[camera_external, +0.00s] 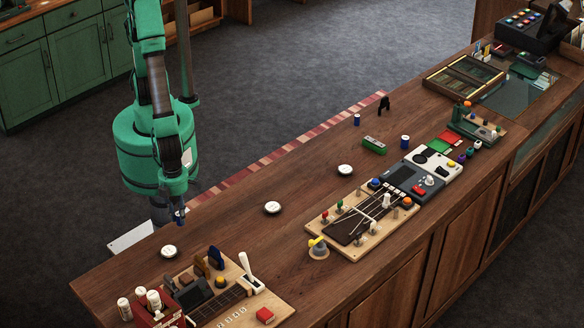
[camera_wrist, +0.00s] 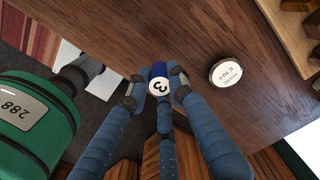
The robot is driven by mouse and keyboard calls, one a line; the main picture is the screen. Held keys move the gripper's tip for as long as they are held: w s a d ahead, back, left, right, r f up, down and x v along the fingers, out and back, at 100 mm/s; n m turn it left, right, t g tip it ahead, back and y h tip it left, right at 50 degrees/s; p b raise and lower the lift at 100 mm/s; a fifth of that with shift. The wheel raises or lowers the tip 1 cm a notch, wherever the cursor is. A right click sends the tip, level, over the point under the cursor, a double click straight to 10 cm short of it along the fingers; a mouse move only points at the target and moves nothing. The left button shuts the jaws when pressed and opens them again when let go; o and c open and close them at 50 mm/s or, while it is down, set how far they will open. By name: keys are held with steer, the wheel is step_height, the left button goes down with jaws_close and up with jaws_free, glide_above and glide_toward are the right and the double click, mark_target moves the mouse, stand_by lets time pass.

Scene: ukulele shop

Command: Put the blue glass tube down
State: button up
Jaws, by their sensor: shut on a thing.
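In the wrist view, the blue glass tube (camera_wrist: 158,70) shows end-on, with a white cap marked 3. The blue fingers of my gripper (camera_wrist: 158,90) are closed around it. In the external view my gripper (camera_external: 180,216) points down at the left edge of the wooden counter (camera_external: 225,231), near its close end. The held tube is too small and covered to make out clearly there. I cannot tell whether its lower end touches the counter. Two similar blue tubes stand farther along the counter, one near the left edge (camera_external: 357,119) and one farther right (camera_external: 405,142).
A white disc (camera_external: 168,251) lies just in front of my gripper, also seen in the wrist view (camera_wrist: 226,72). Two more discs (camera_external: 272,207) (camera_external: 345,169) lie farther along. Instrument boards (camera_external: 230,307) (camera_external: 350,238) occupy the right side. Bare wood lies between the discs.

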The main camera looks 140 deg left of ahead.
steer(key=shift+f, duration=0.1)
steer(key=shift+f, duration=1.65)
steer(key=shift+f, duration=0.15)
steer(key=o, duration=0.9)
steer(key=shift+o, duration=0.2)
step_height(320, 180, up, 12)
steer(key=shift+r, duration=0.2)
